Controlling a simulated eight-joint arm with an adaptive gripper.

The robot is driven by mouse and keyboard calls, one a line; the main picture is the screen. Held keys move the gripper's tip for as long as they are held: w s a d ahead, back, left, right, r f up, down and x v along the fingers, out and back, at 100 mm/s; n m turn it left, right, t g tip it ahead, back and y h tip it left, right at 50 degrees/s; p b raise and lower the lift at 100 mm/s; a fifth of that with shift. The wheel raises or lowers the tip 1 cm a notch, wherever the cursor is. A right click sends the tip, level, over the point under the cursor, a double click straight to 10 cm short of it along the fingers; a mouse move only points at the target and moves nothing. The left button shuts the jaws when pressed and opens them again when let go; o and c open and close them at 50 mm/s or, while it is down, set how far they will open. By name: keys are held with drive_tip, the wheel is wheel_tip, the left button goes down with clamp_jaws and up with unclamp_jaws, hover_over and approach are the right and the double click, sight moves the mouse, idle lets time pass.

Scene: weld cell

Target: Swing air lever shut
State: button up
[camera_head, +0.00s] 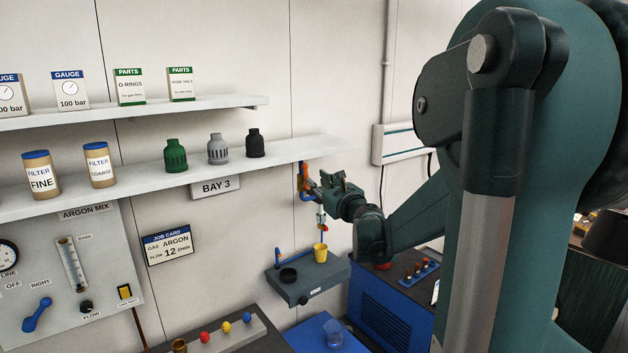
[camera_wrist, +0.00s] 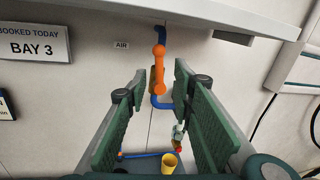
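The air lever (camera_wrist: 159,68) is an orange handle on a blue pipe (camera_wrist: 163,101), under the shelf and right of a small AIR label (camera_wrist: 121,45). In the wrist view it stands roughly upright, in line with the pipe. It is small in the head view (camera_head: 304,176), partly hidden by my gripper. My gripper (camera_wrist: 159,82) is open, with one green finger pad on each side of the lever in the picture. Nothing is between the pads that I can see held, and I see no contact. In the head view my gripper (camera_head: 327,187) is just right of the lever.
A shelf (camera_head: 300,149) runs just above the lever. Below are a fitting with a red tip (camera_wrist: 178,140), a yellow cup (camera_head: 320,252) and a grey box (camera_head: 305,285). A white wall-mounted unit (camera_head: 399,143) is to the right.

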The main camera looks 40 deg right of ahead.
drive_tip(key=shift+s+a, duration=0.1)
drive_tip(key=shift+s, duration=0.8)
clamp_jaws()
drive_tip(key=s+d+r+n+y, duration=0.1)
drive_tip(key=d+n+y, duration=0.3)
drive_tip(key=d+n, duration=0.6)
drive_tip(key=r+n, duration=0.1)
drive_tip(key=n, duration=1)
drive_tip(key=shift+s+d+y+b, duration=0.2)
drive_tip(key=shift+s+y+b, duration=0.1)
drive_tip(key=shift+s+b, duration=0.1)
